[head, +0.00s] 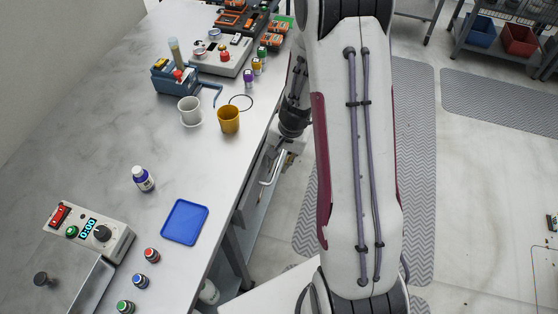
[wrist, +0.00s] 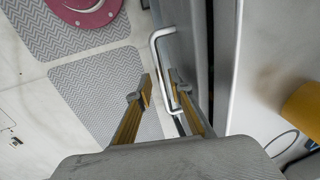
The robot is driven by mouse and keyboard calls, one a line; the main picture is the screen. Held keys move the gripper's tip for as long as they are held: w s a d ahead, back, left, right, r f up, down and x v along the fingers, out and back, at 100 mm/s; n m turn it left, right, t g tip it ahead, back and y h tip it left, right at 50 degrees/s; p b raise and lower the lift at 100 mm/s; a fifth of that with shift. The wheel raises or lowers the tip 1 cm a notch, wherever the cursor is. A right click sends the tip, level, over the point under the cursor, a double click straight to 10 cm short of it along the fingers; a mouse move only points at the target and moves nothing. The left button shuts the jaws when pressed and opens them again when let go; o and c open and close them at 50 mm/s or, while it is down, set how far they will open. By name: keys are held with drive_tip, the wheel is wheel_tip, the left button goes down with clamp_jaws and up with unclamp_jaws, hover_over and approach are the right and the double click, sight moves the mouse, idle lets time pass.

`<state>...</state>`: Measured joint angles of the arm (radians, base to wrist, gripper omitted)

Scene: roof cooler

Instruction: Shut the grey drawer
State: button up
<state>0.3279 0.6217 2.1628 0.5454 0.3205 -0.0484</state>
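The grey drawer (head: 254,184) is under the front edge of the worktable, partly hidden by the tabletop and my arm. Its pale bar handle (head: 267,176) sticks out toward the floor side. In the wrist view the handle (wrist: 155,62) runs down from the top middle, in front of the grey drawer front (wrist: 193,50). My gripper (wrist: 161,92) is open, with one finger on each side of the handle's line. I cannot tell whether either finger touches it. In the head view my gripper (head: 284,150) is mostly hidden. How far the drawer stands out is not clear.
On the worktable (head: 90,130) are a yellow mug (head: 229,120), a white mug (head: 189,112), a blue tray (head: 185,222), a small bottle (head: 143,179) and a control box (head: 88,232). Grey mats (head: 412,130) lie on open floor to the right.

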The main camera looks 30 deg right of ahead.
drive_tip(key=shift+r, duration=0.3)
drive_tip(key=shift+d+r, duration=0.1)
drive_tip(key=shift+r, duration=0.7)
wheel_tip(320, 180, up, 10)
drive_tip(key=s+d, duration=0.1)
drive_tip(key=shift+s+d, duration=0.15)
drive_tip(key=shift+s, duration=0.1)
drive_tip(key=shift+f, duration=0.1)
